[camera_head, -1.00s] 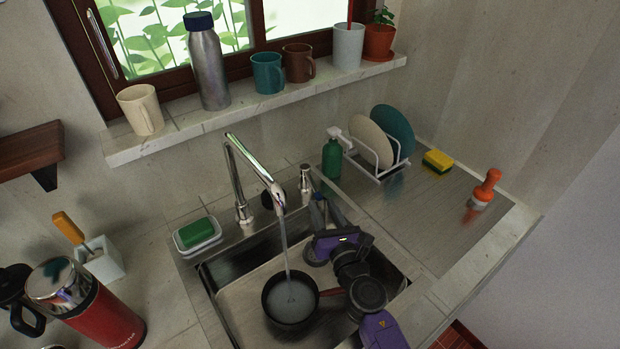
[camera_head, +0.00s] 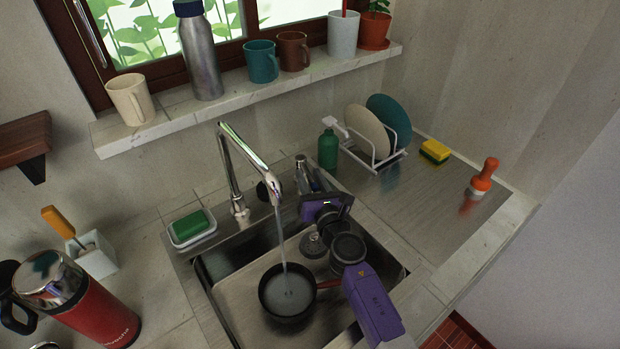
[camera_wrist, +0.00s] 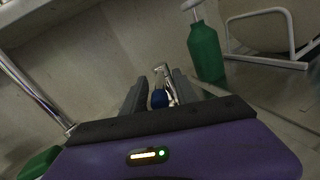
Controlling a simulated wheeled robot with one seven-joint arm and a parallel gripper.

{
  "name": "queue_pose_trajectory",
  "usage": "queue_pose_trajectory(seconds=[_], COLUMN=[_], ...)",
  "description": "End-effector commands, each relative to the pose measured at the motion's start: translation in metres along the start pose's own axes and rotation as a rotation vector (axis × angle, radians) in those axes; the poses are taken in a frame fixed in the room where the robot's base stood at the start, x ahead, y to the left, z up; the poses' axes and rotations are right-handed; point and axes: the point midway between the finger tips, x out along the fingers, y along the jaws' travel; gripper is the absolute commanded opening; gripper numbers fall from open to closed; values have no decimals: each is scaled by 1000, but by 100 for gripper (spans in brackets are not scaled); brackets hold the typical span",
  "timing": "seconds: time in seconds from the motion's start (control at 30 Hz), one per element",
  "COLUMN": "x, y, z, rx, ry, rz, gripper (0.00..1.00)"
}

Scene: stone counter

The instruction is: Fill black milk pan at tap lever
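The black milk pan (camera_head: 272,302) sits in the sink under the tap spout (camera_head: 272,184), its reddish handle pointing right. A stream of water (camera_head: 281,240) runs from the tap into the pan, which holds some water. The chrome tap lever (camera_head: 302,170) stands behind the sink, right of the spout. My gripper (camera_head: 314,182) is at the lever, apart from the pan. In the wrist view the fingers of my gripper (camera_wrist: 160,84) are spread, with the chrome lever (camera_wrist: 160,72) and a blue part between them. Whether a finger touches the lever is unclear.
A green bottle (camera_head: 328,151) and a white dish rack (camera_head: 372,155) with plates stand right of the lever. A green sponge (camera_head: 190,224) lies in a dish left of the tap. A red flask (camera_head: 98,312) stands at front left. The drainboard (camera_head: 425,215) is largely clear.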

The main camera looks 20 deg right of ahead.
Motion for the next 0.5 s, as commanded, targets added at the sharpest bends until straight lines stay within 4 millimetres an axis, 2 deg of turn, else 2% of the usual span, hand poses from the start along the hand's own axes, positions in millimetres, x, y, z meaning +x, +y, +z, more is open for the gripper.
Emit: queue_pose_trajectory(seconds=[0.03,0.17,0.2,0.5], x=[0,0,0,0], y=[0,0,0,0], z=[0,0,0,0], rx=[0,0,0,0], ry=[0,0,0,0], rz=[0,0,0,0], gripper=[29,4,0,0])
